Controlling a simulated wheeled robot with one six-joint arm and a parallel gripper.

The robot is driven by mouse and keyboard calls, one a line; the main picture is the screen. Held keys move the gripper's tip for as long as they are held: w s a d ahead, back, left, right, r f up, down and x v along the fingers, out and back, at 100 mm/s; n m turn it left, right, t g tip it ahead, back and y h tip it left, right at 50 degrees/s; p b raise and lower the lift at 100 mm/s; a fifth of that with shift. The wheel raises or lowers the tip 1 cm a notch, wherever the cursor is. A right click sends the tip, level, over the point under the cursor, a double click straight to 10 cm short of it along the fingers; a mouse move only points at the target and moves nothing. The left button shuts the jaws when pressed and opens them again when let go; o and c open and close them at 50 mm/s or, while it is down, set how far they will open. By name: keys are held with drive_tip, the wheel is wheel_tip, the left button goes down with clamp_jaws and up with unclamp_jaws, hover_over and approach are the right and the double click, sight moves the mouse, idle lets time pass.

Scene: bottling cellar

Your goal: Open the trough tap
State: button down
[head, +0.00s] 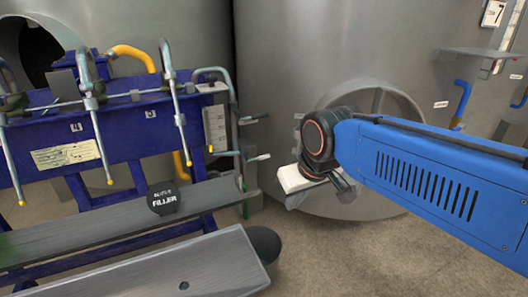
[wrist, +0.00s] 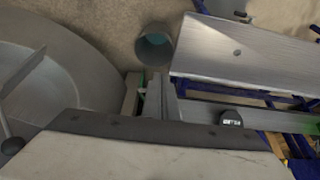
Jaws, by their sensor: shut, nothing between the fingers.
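The filler's trough (head: 150,265) is a long grey channel at the front left; it also shows at the upper right of the wrist view (wrist: 240,55). I cannot tell which is the trough tap. My gripper (head: 293,200) is right of these levers, apart from them in the head view. In the wrist view its fingers (wrist: 160,92) are together and empty, close to the trough's end. The tap is not clear there.
A dark round bucket (head: 264,245) stands on the floor at the trough's end; it also shows in the wrist view (wrist: 155,46). A large steel tank (head: 285,85) with a round hatch stands behind my arm. Bare floor (head: 350,255) lies in front of it.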

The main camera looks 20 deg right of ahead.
drive_tip(key=w+d+r, duration=0.2)
drive_tip(key=w+r, duration=0.3)
drive_tip(key=w, duration=0.7)
drive_tip(key=w+d+r, duration=0.3)
drive_tip(key=w+r, duration=0.3)
drive_tip(key=w, duration=0.6)
drive_tip(key=shift+d+r, duration=0.2)
drive_tip(key=shift+d, duration=0.15)
drive_tip(key=shift+f, duration=0.1)
drive_tip(key=s+x, duration=0.1)
drive_tip(key=x, duration=1.2)
drive_tip(key=shift+w+f, duration=0.2)
drive_tip(key=shift+f, duration=0.35)
